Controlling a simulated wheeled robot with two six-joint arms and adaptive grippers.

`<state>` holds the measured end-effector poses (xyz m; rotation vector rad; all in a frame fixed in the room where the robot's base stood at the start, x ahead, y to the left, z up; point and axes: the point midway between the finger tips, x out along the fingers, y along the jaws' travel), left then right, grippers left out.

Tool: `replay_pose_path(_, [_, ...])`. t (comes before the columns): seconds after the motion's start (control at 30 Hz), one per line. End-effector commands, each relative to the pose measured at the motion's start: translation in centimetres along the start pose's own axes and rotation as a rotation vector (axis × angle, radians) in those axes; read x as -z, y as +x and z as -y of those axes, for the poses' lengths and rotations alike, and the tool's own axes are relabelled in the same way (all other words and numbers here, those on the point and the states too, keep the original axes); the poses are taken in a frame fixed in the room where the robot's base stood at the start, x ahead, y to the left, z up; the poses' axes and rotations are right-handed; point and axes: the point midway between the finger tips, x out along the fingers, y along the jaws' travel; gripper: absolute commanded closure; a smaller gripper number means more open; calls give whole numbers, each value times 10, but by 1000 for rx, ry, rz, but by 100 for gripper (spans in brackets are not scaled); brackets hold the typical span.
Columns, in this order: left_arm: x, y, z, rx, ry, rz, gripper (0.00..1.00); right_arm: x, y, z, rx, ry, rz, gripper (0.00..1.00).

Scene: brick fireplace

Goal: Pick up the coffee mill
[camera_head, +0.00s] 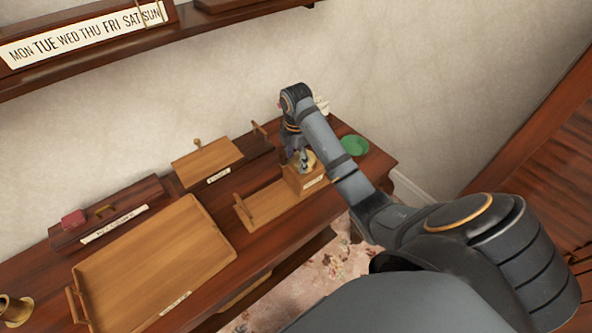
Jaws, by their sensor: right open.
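The coffee mill (304,183) appears as a small wooden box with a pale label on its front and a metal top. It stands on the dark wooden table, at the right end of a low wooden tray. My right gripper (301,160) is open and points down at the top of the mill. My right arm and gripper cover part of the mill's top and right side. I cannot tell whether the fingers touch it. My left gripper is not in view.
A green dish (355,145) lies right of the arm. A large wooden tray (155,255) fills the table's left part. Behind are a dark labelled box (110,215) with a red item (73,219) and a wooden board (207,161). A brass vessel (14,309) stands at lower left.

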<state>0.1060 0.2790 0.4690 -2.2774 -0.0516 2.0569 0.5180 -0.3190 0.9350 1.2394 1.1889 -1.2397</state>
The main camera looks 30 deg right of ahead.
Motion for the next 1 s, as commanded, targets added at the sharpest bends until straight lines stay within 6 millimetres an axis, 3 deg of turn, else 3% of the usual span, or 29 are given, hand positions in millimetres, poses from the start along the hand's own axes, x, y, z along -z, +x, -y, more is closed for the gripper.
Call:
replay_pose_path(0.03, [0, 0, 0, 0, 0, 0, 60, 0, 0, 0, 0, 0, 0, 52])
replay_pose_path(0.4, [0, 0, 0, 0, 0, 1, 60, 0, 2, 1, 3, 1, 1, 100])
replay_pose_path(1.0, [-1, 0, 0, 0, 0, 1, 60, -2, 4, 2, 10, 4, 4, 100])
